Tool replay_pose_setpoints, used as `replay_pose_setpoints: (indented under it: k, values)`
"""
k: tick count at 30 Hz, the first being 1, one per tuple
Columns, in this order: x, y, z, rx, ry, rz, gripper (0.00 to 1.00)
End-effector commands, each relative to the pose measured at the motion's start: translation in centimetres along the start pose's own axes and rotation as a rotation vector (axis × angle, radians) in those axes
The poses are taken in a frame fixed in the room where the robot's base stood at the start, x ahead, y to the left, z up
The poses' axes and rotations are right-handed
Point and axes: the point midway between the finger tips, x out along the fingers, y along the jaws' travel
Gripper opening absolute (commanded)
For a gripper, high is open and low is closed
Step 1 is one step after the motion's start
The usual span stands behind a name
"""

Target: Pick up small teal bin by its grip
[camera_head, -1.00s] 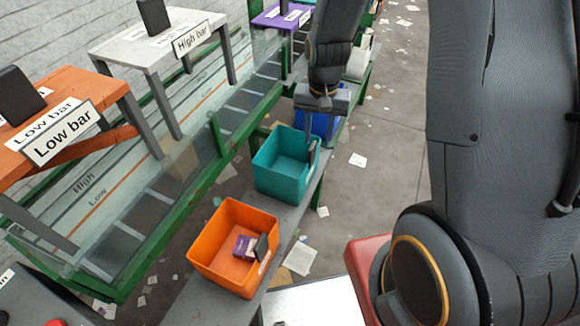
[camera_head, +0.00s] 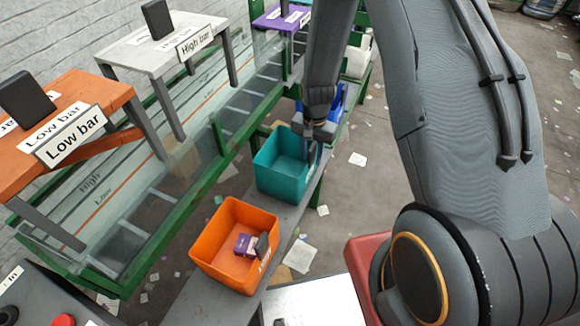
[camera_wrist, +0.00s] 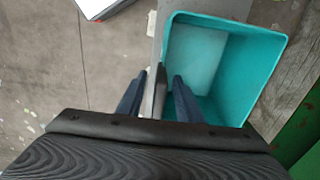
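The small teal bin (camera_head: 278,178) stands on the grey bench past the orange bin, and it looks empty. It also shows in the wrist view (camera_wrist: 262,75), upper right. Its dark grip (camera_wrist: 160,88) stands at the bin's side wall. My gripper (camera_head: 314,148) is over that side, pointing down. In the wrist view my gripper (camera_wrist: 159,76) is open, with one finger on each side of the grip. A narrow gap seems to show at each finger. My wrist hides the lower part of the bin there.
An orange bin (camera_head: 216,232) with small purple boxes stands nearer on the bench (camera_head: 210,300). A blue bin (camera_head: 337,98) is just behind my gripper. The green-framed glass chute (camera_head: 160,190) runs along the left. The floor on the right is open, with scattered papers.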

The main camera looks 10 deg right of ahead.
Motion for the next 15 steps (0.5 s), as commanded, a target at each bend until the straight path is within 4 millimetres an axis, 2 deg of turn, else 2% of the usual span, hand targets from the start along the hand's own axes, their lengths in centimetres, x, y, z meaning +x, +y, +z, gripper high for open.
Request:
replay_pose_setpoints:
  k: [7, 15]
  values:
    - [2.7, 0.1, 0.1, 0.000, -0.002, 0.001, 0.33]
    - [3.3, 0.1, 0.0, -0.001, 0.000, 0.000, 0.33]
